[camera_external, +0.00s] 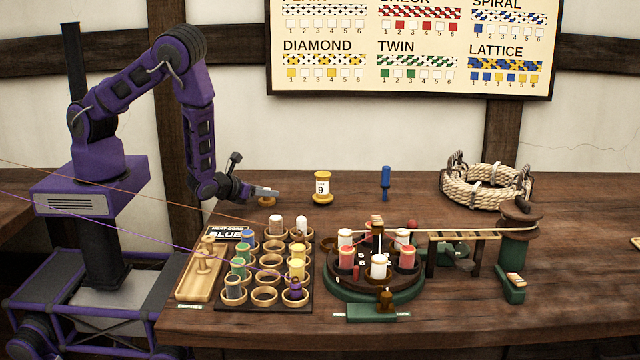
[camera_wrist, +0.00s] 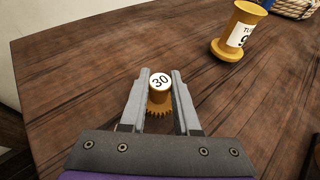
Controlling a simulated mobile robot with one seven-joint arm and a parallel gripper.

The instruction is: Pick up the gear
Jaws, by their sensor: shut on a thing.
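The gear (camera_wrist: 159,110) is a small brass-yellow toothed wheel with a white hub cap marked 30. In the wrist view it sits between the two fingers of my gripper (camera_wrist: 160,88), which is shut on its hub. In the external view the gear (camera_external: 267,201) shows at the tip of my gripper (camera_external: 262,191), over the back left of the table. I cannot tell whether the gear still touches the wood.
A yellow spool marked 9 (camera_external: 322,188) and a blue-handled tool (camera_external: 385,182) stand to the right. A bobbin rack (camera_external: 306,300) and a green round machine (camera_external: 375,290) are in front. A rope coil (camera_external: 486,187) lies at the back right. Thin strands cross the left side.

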